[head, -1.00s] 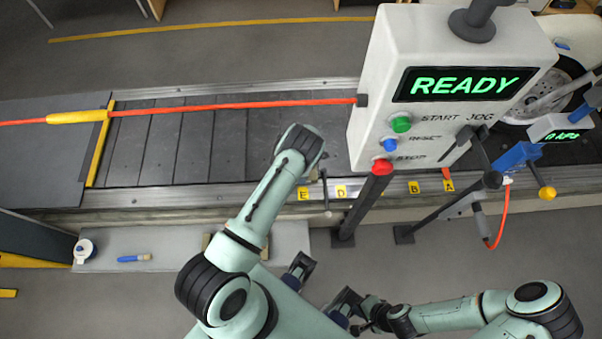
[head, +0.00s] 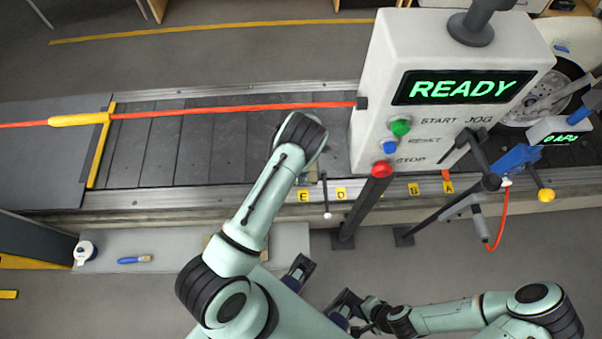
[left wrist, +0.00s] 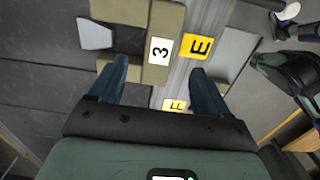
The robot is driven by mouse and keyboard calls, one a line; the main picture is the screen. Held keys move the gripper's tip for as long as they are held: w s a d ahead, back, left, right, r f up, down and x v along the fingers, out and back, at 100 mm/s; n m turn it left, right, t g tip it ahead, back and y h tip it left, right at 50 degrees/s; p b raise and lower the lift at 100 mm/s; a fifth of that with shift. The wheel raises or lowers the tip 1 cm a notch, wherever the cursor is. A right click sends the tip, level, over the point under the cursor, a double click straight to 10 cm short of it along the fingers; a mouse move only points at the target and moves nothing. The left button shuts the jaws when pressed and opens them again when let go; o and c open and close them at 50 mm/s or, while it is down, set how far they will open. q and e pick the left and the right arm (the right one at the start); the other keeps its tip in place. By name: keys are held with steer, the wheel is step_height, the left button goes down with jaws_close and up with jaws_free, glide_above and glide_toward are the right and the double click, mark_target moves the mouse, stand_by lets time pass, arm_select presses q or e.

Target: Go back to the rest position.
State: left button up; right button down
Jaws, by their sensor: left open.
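My left arm reaches over the slat conveyor (head: 210,155) in the head view, and its wrist hides its gripper there. In the left wrist view my left gripper (left wrist: 160,78) is open, with nothing visible held between its fingers.
A white control box (head: 440,45) reading READY stands on the conveyor's right, on a dark post. A red cord (head: 230,106) runs above the slats. A tape roll (head: 86,250) and blue brush (head: 134,260) lie on a grey slab at left. Floor at lower left is clear.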

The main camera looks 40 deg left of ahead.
arm_select(q)
step_height(320, 180, up, 7)
steer(key=shift+p, duration=0.35)
